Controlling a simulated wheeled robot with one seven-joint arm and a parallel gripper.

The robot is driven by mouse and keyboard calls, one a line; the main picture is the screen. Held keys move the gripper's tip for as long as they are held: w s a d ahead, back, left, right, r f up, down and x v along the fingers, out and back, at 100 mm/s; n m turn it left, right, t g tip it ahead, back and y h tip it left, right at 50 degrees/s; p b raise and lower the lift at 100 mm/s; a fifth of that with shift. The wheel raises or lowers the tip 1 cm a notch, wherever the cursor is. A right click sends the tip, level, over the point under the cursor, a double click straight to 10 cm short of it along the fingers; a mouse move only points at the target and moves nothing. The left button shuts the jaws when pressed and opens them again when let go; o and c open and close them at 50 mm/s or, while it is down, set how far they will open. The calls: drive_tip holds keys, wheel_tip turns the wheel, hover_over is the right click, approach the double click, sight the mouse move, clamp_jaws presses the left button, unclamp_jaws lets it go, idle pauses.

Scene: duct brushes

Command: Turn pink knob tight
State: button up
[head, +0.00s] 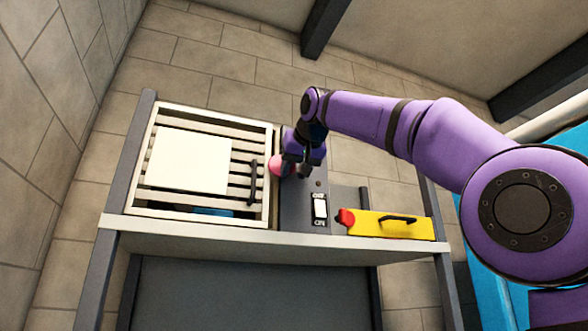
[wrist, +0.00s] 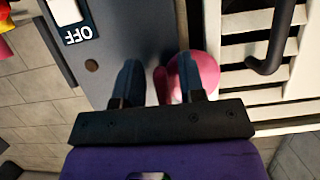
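The pink knob (head: 277,166) sits on the grey panel beside the slatted door, at the left of my gripper (head: 296,167) in the head view. In the wrist view my gripper (wrist: 166,68) has its two dark fingers apart with a clear gap between them. The pink knob (wrist: 174,78) shows behind the right finger, partly in the gap and partly past that finger's outer side. The finger hides part of the knob. I cannot tell whether the finger touches it. Nothing is seen clamped between the fingers.
A white slatted door (head: 259,210) with a dark handle stands left of the panel. A white switch (head: 320,207) marked OFF and a small brown button are on the panel. A yellow box (head: 390,226) with a red end and dark handle lies at the right.

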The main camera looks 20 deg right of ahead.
drive_tip(key=shift+s+r, duration=0.1)
drive_tip(key=v, duration=1)
drive_tip(key=shift+s, duration=0.3)
idle(0.3)
